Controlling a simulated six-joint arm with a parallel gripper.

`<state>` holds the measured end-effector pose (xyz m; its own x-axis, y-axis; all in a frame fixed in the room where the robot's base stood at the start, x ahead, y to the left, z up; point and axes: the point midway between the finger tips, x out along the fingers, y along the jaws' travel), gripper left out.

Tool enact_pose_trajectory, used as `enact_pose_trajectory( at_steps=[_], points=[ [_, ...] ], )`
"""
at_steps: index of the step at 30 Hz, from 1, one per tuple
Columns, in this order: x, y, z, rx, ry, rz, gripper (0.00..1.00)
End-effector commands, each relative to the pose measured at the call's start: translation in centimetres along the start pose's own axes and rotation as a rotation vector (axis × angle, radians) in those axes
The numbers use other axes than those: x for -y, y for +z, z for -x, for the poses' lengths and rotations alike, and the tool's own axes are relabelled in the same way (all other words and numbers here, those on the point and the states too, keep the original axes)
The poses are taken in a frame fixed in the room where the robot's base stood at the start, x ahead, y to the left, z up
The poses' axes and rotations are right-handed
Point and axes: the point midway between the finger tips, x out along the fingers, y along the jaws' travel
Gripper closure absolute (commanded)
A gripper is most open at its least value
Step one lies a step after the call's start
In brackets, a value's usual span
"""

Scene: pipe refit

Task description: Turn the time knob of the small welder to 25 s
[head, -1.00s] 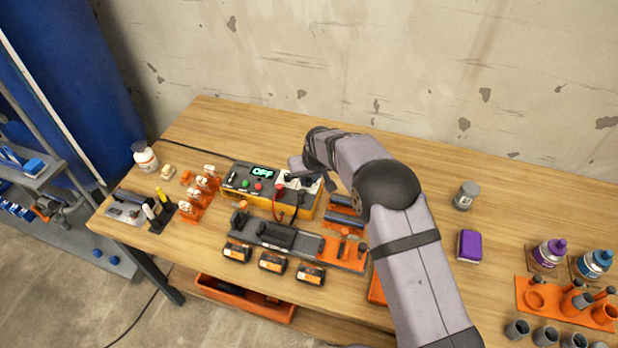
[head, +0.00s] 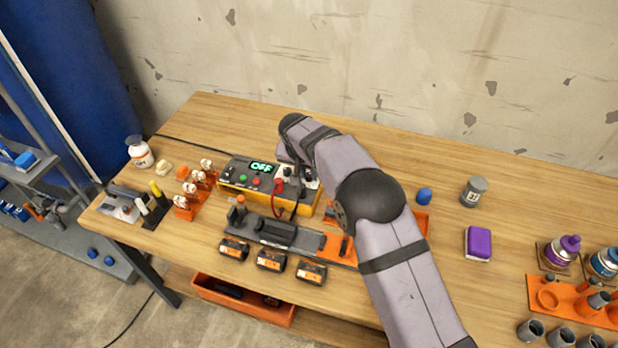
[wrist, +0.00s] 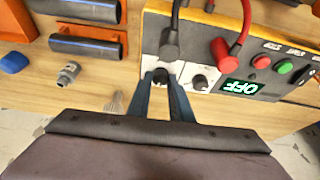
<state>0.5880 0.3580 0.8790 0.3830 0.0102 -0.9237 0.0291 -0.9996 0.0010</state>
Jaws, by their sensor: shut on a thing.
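The small welder (head: 240,193) is a yellow and dark grey box on the bench, with a green display (head: 262,167) reading OFF. In the wrist view its panel shows upside down, with the display (wrist: 240,88) at the right. Two dark knobs on pale plates sit side by side there. My gripper (wrist: 161,84) is shut on the left one of these, a dark knob (wrist: 161,74). The other knob (wrist: 199,83) is free, just right of the fingers. The dial marks around the held knob are too small or hidden to read.
Red and black leads (wrist: 238,45) plug into the welder beside the knobs. Dark pipes (wrist: 88,45) in orange holders, a grey fitting (wrist: 68,74) and a blue cap (wrist: 14,62) lie nearby. A clamp fixture (head: 285,235) stands in front of the welder. The bench's back right is mostly clear.

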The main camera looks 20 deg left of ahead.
Motion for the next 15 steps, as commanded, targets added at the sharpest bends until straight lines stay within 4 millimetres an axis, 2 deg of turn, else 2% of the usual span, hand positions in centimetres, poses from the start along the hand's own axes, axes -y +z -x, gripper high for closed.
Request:
enact_pose_trajectory(
  at_steps=[6,15],
  points=[
    [0.28,-0.02,-0.06,-0.001,0.077,-0.188,1.0],
    [0.33,-0.12,0.16,0.0,0.143,-0.349,1.0]
  ],
)
